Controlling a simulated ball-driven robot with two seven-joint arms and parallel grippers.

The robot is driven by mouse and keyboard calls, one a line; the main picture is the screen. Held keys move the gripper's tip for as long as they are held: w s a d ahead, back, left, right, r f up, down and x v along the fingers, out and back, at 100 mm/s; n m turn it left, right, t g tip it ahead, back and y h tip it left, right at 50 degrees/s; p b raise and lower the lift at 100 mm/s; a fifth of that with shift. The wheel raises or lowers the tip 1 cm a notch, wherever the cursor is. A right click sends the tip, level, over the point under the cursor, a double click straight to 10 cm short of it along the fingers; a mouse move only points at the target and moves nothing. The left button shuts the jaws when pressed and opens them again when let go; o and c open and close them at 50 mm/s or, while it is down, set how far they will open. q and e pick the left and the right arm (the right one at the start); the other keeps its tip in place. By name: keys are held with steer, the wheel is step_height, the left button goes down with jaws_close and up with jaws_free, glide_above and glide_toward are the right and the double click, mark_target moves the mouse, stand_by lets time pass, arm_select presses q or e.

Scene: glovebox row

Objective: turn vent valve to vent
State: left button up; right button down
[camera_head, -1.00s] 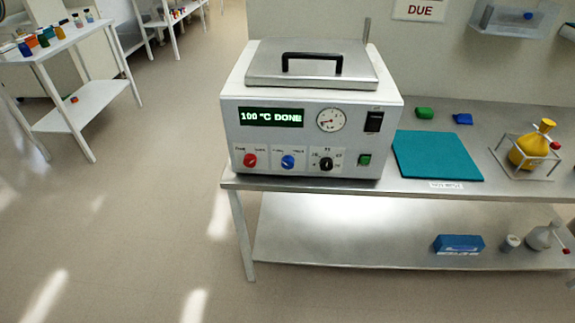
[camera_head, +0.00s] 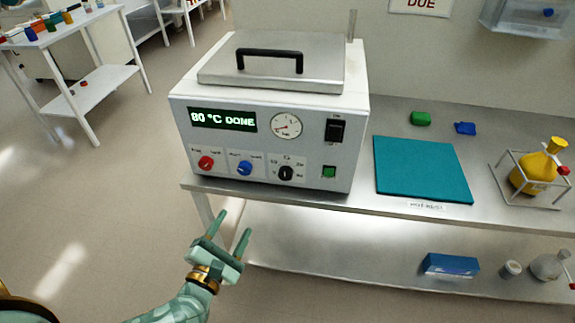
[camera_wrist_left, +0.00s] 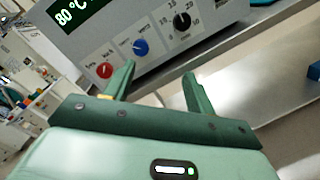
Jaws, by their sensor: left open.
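A white boxy unit (camera_head: 265,130) with a steel lid stands on the steel bench, its display reading "80 °C DONE". Its front panel carries a red knob (camera_head: 206,163), a blue knob (camera_head: 244,168) and a black knob (camera_head: 286,173). The small labels are too blurred to tell surely which knob is the vent valve. My left gripper (camera_head: 234,222) is open and empty, below and in front of the panel, apart from the knobs. In the left wrist view the red knob (camera_wrist_left: 104,71) and blue knob (camera_wrist_left: 140,47) lie beyond the fingers. My right gripper is not in view.
A round gauge (camera_head: 286,125), a black switch (camera_head: 334,130) and a green button (camera_head: 328,171) share the panel. A teal mat (camera_head: 420,170) lies to the right, with a yellow flask (camera_head: 535,172) in a frame beyond. The bench's front edge runs just below the unit.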

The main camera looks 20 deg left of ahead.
arm_select(q)
steer(key=a+n+y, duration=0.2)
steer(key=n+y, duration=0.1)
steer(key=n, duration=0.3)
steer(key=n+b, duration=0.1)
steer(key=b, duration=0.2)
glide_toward(244, 172)
steer(key=shift+g, duration=0.3)
steer(key=x, duration=0.9)
steer(key=shift+w+a+r, duration=0.1)
steer(key=shift+w+r, duration=0.15)
steer(key=shift+r, duration=0.1)
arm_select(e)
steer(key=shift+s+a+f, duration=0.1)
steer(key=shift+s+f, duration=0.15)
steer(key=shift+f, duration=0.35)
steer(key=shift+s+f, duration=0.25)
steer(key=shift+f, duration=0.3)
arm_select(q)
steer(key=c, duration=1)
